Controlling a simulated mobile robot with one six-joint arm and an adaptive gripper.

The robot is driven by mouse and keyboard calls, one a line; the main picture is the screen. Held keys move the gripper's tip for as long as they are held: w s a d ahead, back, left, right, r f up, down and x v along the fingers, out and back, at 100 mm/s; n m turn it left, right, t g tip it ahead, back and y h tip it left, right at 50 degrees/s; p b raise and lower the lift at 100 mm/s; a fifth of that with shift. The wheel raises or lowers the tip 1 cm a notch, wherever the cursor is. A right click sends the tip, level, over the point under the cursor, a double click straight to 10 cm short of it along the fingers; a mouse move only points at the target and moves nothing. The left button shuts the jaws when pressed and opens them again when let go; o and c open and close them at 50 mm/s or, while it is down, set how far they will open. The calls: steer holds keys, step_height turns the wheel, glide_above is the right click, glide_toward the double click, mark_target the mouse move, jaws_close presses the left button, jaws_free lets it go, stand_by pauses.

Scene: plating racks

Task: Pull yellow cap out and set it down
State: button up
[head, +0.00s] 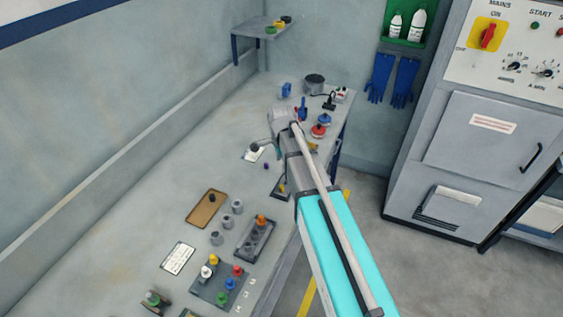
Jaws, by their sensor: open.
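A grey block (208,287) near the front of the bench carries several coloured caps. A yellow cap (214,259) stands upright at its far edge, beside a white one and a red one (238,270). Another small yellow piece (281,188) shows on a dark holder beside my arm, partly hidden by it. A yellow cap (279,24) also sits on the back shelf. I cannot tell which yellow cap is meant.
A dark rack (246,249) with an orange-topped piece, several grey cups (225,222), a brown tray (197,207) and a white card (177,259) stand nearby. Blue and red items (318,131) fill the far end. Bare bench (110,240) lies left.

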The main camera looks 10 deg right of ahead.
mark_target(282, 186)
steer(key=shift+f+b, duration=6.4)
steer(key=shift+f, duration=0.2)
jaws_close()
steer(key=shift+r, duration=0.25)
steer(key=shift+r+p, duration=1.75)
steer(key=shift+p, duration=0.25)
steer(key=shift+r, duration=0.1)
